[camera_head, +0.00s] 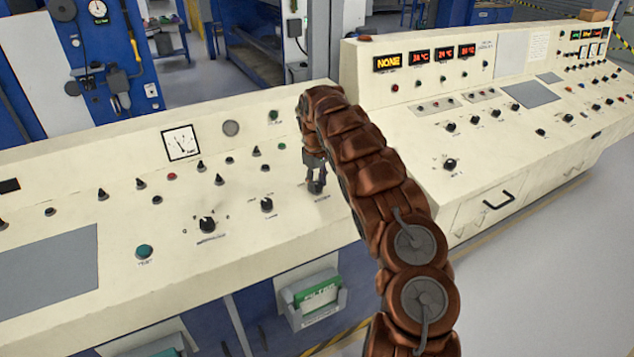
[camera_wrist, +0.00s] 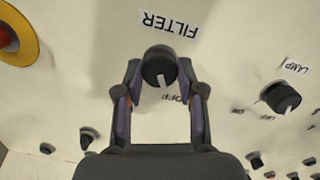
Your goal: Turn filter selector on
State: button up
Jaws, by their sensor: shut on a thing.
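The filter selector is a round black knob (camera_wrist: 158,66) with a white pointer mark, on the cream panel under an upside-down FILTER label (camera_wrist: 170,25). The mark points down in the wrist view, towards the partly hidden OFF label (camera_wrist: 174,98). My gripper (camera_wrist: 160,70) has one finger on each side of the knob and is shut on it. No ON label for the filter is readable.
A lamp selector (camera_wrist: 281,97) sits to the right in the wrist view, and a yellow-ringed button (camera_wrist: 14,35) at upper left. In the head view, other black knobs (camera_head: 207,225) lie left of my gripper. A second console (camera_head: 520,160) stands at right.

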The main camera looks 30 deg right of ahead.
jog(key=shift+f+m+b, duration=0.1)
jog(key=shift+m+b, duration=0.2)
jog(key=shift+b, duration=0.1)
jog(key=shift+w+a+m+b, duration=0.1)
jog(key=shift+m+b, duration=0.8)
jog(key=shift+b, duration=0.05)
jog(key=m+b, duration=0.2)
jog(key=shift+m+y, duration=0.3)
jog(key=m+b, duration=0.1)
jog(key=m, duration=0.2)
jog(key=shift+d+m+b, duration=0.2)
jog(key=shift+m+b, duration=0.5)
jog(key=shift+m, duration=1.2)
jog(key=o, duration=1.1)
jog(key=shift+o, duration=0.2)
